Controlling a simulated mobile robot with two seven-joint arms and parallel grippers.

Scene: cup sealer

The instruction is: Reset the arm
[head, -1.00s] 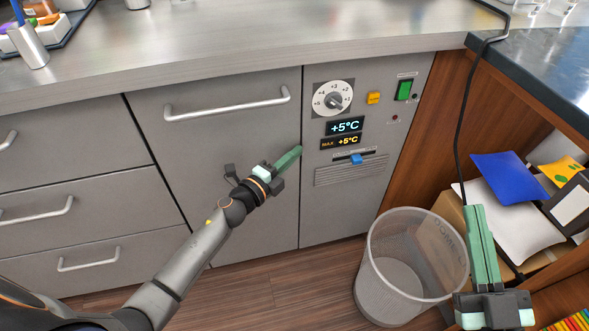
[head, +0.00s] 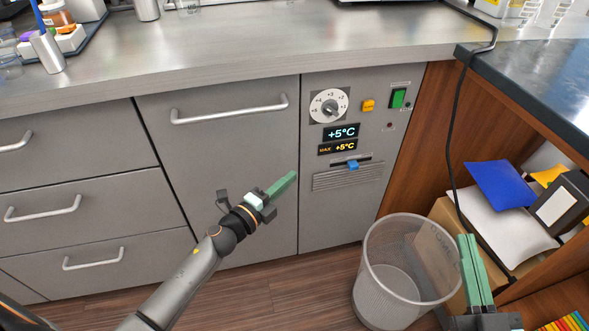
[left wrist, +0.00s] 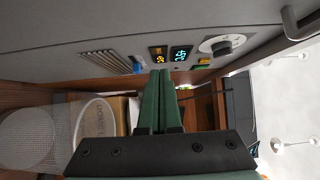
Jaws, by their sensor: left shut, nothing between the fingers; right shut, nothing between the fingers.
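My left gripper (head: 283,184) is shut and empty in the head view, in front of the grey fridge door (head: 225,155) and left of the control panel (head: 352,178). Its green fingers (left wrist: 160,100) lie together in the left wrist view, pointing towards the panel. My right gripper (head: 468,240) is at the lower right of the head view, its green fingers pointing up and close together, holding nothing. It is beside the mesh bin. The panel has a dial (head: 328,106), a blue slider (head: 352,166), a green switch (head: 398,98) and displays (head: 342,133) reading +5°C.
A wire mesh bin (head: 385,285) stands on the wooden floor (head: 270,290) below the panel. A steel counter (head: 230,50) runs above. At right, an open wooden shelf holds a box, papers and a blue folder (head: 500,185). A black cable (head: 455,130) hangs down beside it.

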